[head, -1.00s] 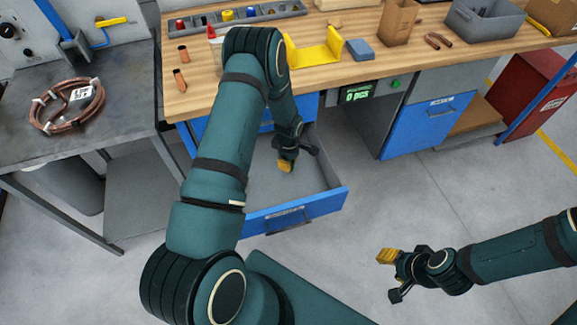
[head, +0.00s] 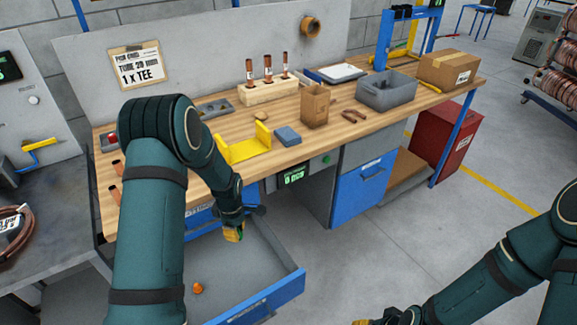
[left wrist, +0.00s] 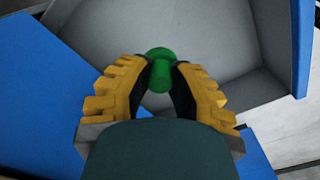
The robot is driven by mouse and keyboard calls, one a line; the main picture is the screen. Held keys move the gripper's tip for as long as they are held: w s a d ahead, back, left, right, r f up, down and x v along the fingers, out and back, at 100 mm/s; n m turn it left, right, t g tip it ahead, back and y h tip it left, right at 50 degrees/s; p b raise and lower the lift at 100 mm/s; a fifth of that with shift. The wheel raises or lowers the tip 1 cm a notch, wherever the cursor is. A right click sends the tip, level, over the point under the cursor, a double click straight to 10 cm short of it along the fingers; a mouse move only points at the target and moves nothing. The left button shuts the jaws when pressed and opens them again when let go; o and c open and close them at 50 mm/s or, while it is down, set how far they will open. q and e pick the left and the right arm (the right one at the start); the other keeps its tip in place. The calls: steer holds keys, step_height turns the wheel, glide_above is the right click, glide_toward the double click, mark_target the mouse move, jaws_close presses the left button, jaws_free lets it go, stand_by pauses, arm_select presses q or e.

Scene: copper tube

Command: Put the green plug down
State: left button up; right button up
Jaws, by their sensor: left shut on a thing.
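The green plug (left wrist: 160,70) shows in the left wrist view, gripped between the yellow-padded fingers of my left gripper (left wrist: 160,88). In the head view my left gripper (head: 234,235) points down at the open blue drawer (head: 262,302), near its back under the bench edge. The plug hangs above the grey drawer floor and is too small to make out clearly in the head view. My right gripper (head: 382,320) is cut off at the bottom edge, right of the drawer, so its fingers do not show well.
A small orange ball-like thing (head: 197,287) lies in the drawer. Above, the wooden bench (head: 345,140) carries a yellow bracket (head: 245,147), a blue block (head: 287,136), a cardboard box (head: 314,106) and a grey bin (head: 388,92). The drawer floor is otherwise largely clear.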

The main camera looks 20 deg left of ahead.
arm_select(q)
steer(key=s+d+r+m, duration=0.4)
steer(key=d+m, duration=0.3)
steer(key=m, duration=0.2)
steer(key=s+d+r+m, duration=0.3)
steer(key=d+r+m, duration=0.1)
steer(key=d+m, duration=0.3)
steer(key=m, duration=0.2)
steer(key=shift+s+r+m, duration=0.4)
